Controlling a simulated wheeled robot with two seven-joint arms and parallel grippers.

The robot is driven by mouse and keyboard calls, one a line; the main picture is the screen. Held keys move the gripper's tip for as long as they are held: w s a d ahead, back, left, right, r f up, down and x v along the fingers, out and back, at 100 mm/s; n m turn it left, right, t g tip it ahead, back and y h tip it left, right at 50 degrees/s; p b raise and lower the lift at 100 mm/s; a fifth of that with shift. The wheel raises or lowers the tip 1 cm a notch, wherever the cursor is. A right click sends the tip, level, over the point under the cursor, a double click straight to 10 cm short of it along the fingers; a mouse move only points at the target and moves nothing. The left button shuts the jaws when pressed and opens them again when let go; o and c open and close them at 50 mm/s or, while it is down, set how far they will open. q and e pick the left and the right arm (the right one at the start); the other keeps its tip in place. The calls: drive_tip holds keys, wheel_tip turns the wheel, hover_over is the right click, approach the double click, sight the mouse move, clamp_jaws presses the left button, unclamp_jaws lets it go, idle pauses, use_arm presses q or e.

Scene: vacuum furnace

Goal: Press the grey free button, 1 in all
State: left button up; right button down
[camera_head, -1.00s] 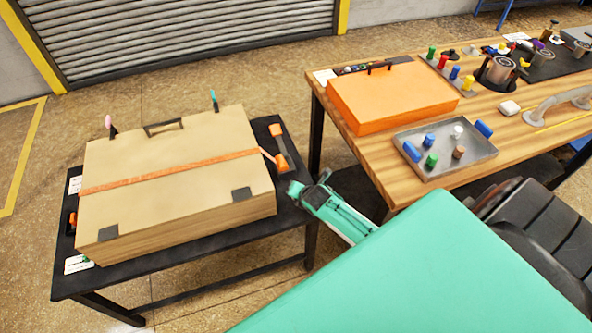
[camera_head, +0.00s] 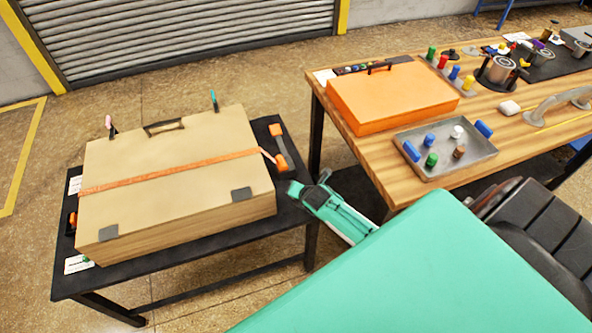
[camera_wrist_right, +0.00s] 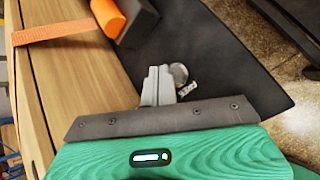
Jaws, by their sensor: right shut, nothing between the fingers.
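A small grey round piece (camera_wrist_right: 180,73), which looks like the grey button, shows in the right wrist view on the black table top, next to a small pale label (camera_wrist_right: 187,88). My right gripper (camera_wrist_right: 158,84) is shut and empty, its grey fingertips just left of the round piece. I cannot tell whether they touch it. In the head view my right gripper (camera_head: 294,188) is at the right edge of the black table (camera_head: 165,281), beside the wooden case. The button cannot be made out there. My left gripper is not in view.
A wooden case (camera_head: 180,220) with an orange strap (camera_head: 170,171) fills most of the black table. An orange-ended handle (camera_head: 281,147) is at its right. The wooden workbench holds an orange case (camera_head: 390,98) and a metal tray (camera_head: 470,165). Floor shows between the tables.

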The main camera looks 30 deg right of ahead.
drive_tip(key=shift+f, duration=0.1)
idle(0.7)
drive_tip(key=shift+f, duration=0.35)
drive_tip(key=shift+f, duration=0.35)
idle(0.6)
drive_tip(key=shift+r, duration=0.1)
drive_tip(key=shift+r+p, duration=0.7)
wheel_tip(320, 180, up, 5)
drive_tip(key=p, duration=0.5)
idle(0.5)
